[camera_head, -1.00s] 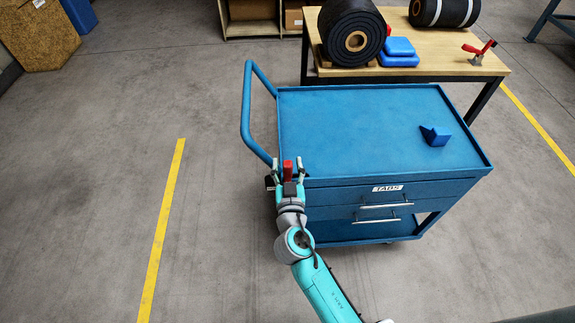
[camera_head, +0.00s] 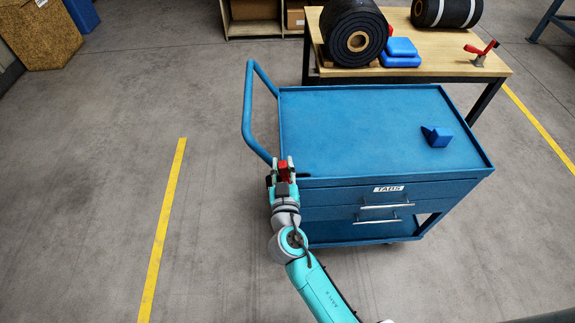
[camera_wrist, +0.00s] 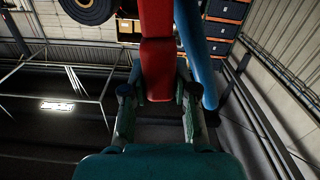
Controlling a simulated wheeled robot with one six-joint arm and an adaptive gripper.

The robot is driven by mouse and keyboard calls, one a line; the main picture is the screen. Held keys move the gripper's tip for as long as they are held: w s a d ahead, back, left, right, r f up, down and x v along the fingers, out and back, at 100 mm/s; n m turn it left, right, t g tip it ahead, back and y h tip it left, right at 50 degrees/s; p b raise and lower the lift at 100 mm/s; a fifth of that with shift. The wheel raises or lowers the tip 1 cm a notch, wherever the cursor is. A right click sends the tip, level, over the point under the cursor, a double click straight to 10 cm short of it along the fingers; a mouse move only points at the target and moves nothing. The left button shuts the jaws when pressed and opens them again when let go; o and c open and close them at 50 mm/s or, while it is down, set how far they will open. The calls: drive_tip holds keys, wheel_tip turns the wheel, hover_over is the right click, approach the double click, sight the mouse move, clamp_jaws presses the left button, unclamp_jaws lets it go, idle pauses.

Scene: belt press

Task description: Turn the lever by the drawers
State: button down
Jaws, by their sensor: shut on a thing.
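The red lever (camera_head: 283,172) is at the left front corner of the blue cart, left of the two drawers (camera_head: 385,205). My gripper (camera_head: 282,166) is at that corner with its fingers shut on the lever. In the wrist view the red lever (camera_wrist: 158,65) runs down from the top edge between the two fingers of my gripper (camera_wrist: 157,92). The lever's mount is mostly hidden behind my gripper in the head view.
The cart's blue push handle (camera_head: 250,115) rises just behind the lever. A blue block (camera_head: 437,136) lies on the cart top (camera_head: 350,130). A wooden bench (camera_head: 450,62) with dark rolls stands behind. The floor at left is open, with a yellow line (camera_head: 162,225).

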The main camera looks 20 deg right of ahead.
drive_tip(key=c, duration=0.9)
unclamp_jaws()
drive_tip(key=v, duration=1.2)
